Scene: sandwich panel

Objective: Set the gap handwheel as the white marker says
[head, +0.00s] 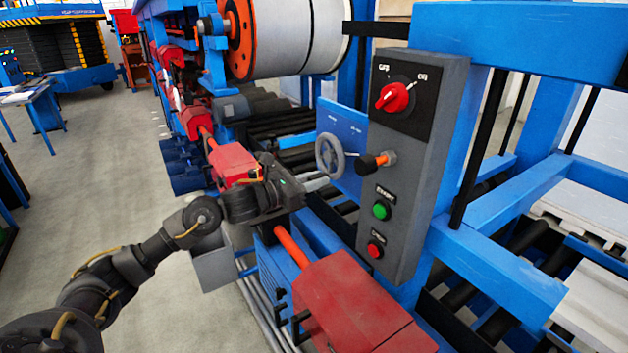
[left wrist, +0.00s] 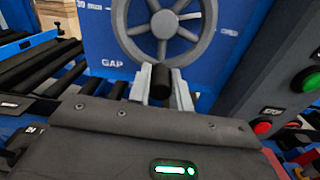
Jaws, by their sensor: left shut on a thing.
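The grey gap handwheel (head: 330,156) sits on a blue panel left of the grey control box. It fills the top of the left wrist view (left wrist: 203,42), with its upper rim cut off. White "GAP" lettering (left wrist: 112,64) is on the panel, with a partly cut "mm" mark at upper left and a small white mark (left wrist: 230,32) at right. My left gripper (head: 318,183) is at the wheel's lower edge. In the left wrist view its fingers (left wrist: 162,88) are shut on the dark handle (left wrist: 162,80) at the wheel's bottom. My right gripper is not visible.
The control box (head: 413,160) has a red rotary switch (head: 393,97), a black and orange knob (head: 375,162), a green button (head: 381,211) and a red button (head: 375,250). The box stands close right of the wheel. Red machine housings (head: 355,305) lie below.

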